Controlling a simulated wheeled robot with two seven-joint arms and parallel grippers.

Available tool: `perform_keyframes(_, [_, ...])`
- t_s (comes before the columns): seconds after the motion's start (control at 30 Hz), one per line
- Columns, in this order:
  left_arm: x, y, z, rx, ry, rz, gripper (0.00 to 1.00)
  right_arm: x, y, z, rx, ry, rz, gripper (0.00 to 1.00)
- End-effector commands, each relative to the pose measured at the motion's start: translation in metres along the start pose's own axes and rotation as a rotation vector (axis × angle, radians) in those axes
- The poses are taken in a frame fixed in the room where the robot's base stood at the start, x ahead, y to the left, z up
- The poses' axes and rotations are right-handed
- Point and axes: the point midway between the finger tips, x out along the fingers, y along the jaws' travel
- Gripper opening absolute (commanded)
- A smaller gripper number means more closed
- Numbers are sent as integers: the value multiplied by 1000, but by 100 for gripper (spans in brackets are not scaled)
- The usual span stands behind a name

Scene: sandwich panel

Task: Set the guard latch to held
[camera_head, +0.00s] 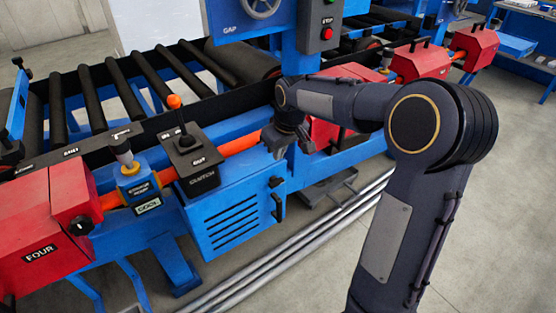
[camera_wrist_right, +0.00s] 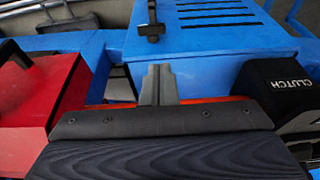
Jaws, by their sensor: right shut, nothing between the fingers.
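My right gripper (camera_head: 277,152) is by the front rail of the machine, to the right of the vented blue cover (camera_head: 232,232). In the right wrist view its fingers (camera_wrist_right: 158,72) are together and empty, over the orange bar. A black latch-like handle (camera_head: 278,208) is on the right side of the cover; a similar black piece (camera_head: 275,182) is just above it. One black handle also shows in the right wrist view (camera_wrist_right: 152,30), ahead of the fingertips and apart from them. I see no readable guard latch label or held mark. My left gripper is out of view.
A black lever box with an orange knob (camera_head: 175,101) stands left of the gripper. A black box marked CLUTCH (camera_wrist_right: 285,85) is close on the right in the wrist view, a red housing (camera_wrist_right: 40,105) on the left. Metal pipes (camera_head: 300,240) lie along the floor.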

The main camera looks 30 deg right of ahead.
Motion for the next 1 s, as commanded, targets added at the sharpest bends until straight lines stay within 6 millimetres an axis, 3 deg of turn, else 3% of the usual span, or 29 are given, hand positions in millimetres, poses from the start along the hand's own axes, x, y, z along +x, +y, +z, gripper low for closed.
perform_keyframes(0.3, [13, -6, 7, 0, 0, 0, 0, 72, 0, 2, -1, -5, 0, 0])
perform_keyframes(0.5, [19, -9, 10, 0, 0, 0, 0, 105, 0, 8, 0, -4, 0, 0])
perform_keyframes(0.7, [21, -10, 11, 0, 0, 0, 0, 119, 0, 12, 0, -2, 0, 0])
perform_keyframes(1.0, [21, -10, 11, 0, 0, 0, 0, 121, 0, 12, 0, -1, 0, 0])
